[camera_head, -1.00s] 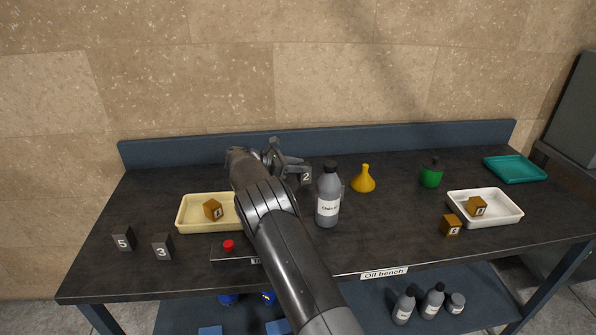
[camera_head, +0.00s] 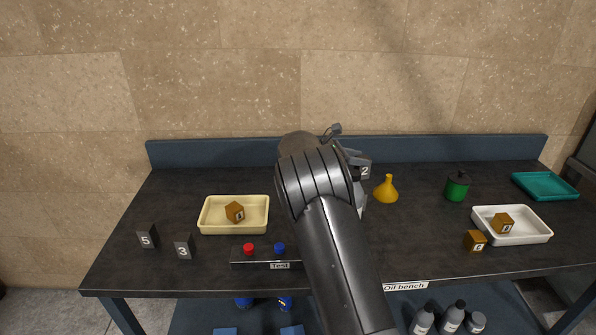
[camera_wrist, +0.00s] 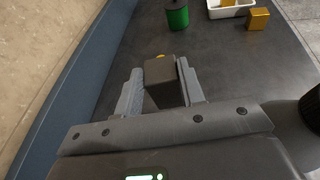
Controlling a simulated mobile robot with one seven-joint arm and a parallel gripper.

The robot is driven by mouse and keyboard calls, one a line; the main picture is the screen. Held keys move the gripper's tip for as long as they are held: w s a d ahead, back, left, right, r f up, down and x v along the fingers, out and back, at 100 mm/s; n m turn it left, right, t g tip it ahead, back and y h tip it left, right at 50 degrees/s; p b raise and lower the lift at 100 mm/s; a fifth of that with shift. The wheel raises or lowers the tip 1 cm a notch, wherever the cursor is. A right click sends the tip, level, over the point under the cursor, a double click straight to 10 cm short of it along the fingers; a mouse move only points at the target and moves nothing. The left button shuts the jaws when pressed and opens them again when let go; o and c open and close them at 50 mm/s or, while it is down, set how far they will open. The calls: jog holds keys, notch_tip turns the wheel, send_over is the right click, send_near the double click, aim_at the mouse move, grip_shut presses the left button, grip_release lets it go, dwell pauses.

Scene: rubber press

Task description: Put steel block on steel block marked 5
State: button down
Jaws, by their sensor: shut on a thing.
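My gripper (camera_wrist: 161,84) is shut on a dark grey steel block (camera_wrist: 165,76), held between its two fingers in the wrist view. The held block (camera_head: 365,170) also shows in the head view, with a white 2 on one face, above the back middle of the bench. The steel block marked 5 (camera_head: 148,236) stands on the bench at the far left, well away from my gripper. A steel block marked 3 (camera_head: 184,247) stands just right of it, a small gap between them. My arm hides most of the gripper in the head view.
A cream tray (camera_head: 204,224) holds a brass block (camera_head: 235,212). A Test button box (camera_head: 262,264) sits in front. A yellow funnel (camera_head: 386,190), green can (camera_head: 457,187), white tray (camera_head: 535,238) and teal tray (camera_head: 545,186) are right.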

jog(key=s+a+r+n+t+y, duration=0.1)
jog(key=a+r+n+t+y, duration=0.15)
jog(key=a, duration=0.85)
jog(key=s+a+r+n+t+y, duration=0.15)
jog(key=a+n+t, duration=0.25)
jog(key=a, duration=0.6)
jog(key=s+a+r+n+t+y, duration=0.1)
jog(key=a+r+n+t+y, duration=0.15)
jog(key=a, duration=0.85)
jog(key=s+a+r+n+t+y, duration=0.1)
jog(key=s+a+n+y, duration=0.25)
jog(key=s+a, duration=0.4)
jog(key=s+a+n+t+y, duration=0.25)
jog(key=s+a+y, duration=0.2)
jog(key=a, duration=0.65)
jog(key=s+a+f, duration=0.3)
jog(key=a+f, duration=0.8)
jog(key=shift+a+n+g, duration=0.15)
jog(key=shift+n+g, duration=0.2)
jog(key=shift+n, duration=0.05)
jog(key=c, duration=0.9)
grip_release()
jog(key=shift+f, duration=0.2)
